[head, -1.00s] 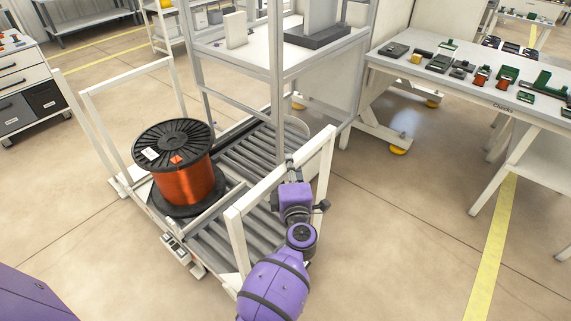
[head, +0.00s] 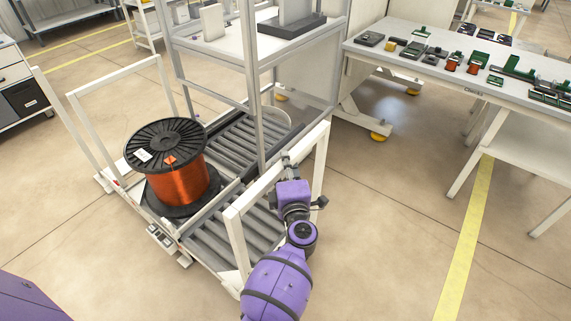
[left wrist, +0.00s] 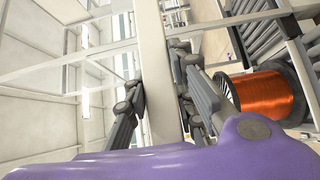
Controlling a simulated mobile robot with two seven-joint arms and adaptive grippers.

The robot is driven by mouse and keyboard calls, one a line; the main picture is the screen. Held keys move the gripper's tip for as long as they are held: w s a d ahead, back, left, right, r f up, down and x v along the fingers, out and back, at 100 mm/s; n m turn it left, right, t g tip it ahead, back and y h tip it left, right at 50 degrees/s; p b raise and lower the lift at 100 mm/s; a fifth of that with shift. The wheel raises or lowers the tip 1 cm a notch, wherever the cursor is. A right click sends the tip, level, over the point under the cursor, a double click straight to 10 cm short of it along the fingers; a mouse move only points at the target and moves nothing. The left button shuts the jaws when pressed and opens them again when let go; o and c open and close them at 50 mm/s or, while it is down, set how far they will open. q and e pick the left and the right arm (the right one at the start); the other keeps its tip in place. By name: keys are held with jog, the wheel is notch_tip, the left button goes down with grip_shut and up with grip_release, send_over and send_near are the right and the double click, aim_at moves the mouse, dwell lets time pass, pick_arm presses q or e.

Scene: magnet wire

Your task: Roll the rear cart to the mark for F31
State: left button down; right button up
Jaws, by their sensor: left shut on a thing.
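The cart (head: 240,270) is a low white-framed roller deck with tall white end frames. An orange wire spool (head: 180,185) with black flanges stands upright at its left part; the spool also shows in the left wrist view (left wrist: 262,98). My left gripper (head: 288,162) is at the top rail of the near right white end frame (head: 236,235). In the left wrist view its fingers (left wrist: 165,100) lie on both sides of a white bar (left wrist: 158,60), shut on it. My right gripper is not in view. I see no floor mark labelled F31.
A grey-white shelf frame (head: 247,60) with rollers (head: 240,140) stands close behind the cart. A white table (head: 400,62) with small parts is at the right. Floor (head: 385,215) is clear right of the cart, up to a yellow line (head: 465,235).

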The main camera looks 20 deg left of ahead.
pick_arm(q)
jog(key=shift+d+f, duration=0.15)
jog(key=shift+d, duration=0.1)
jog(key=c, duration=1.7)
grip_release()
jog(key=shift+o, duration=1.1)
jog(key=shift+s, duration=0.15)
jog(key=v, duration=1.1)
jog(key=shift+s+d, duration=0.2)
jog(key=shift+s, duration=0.15)
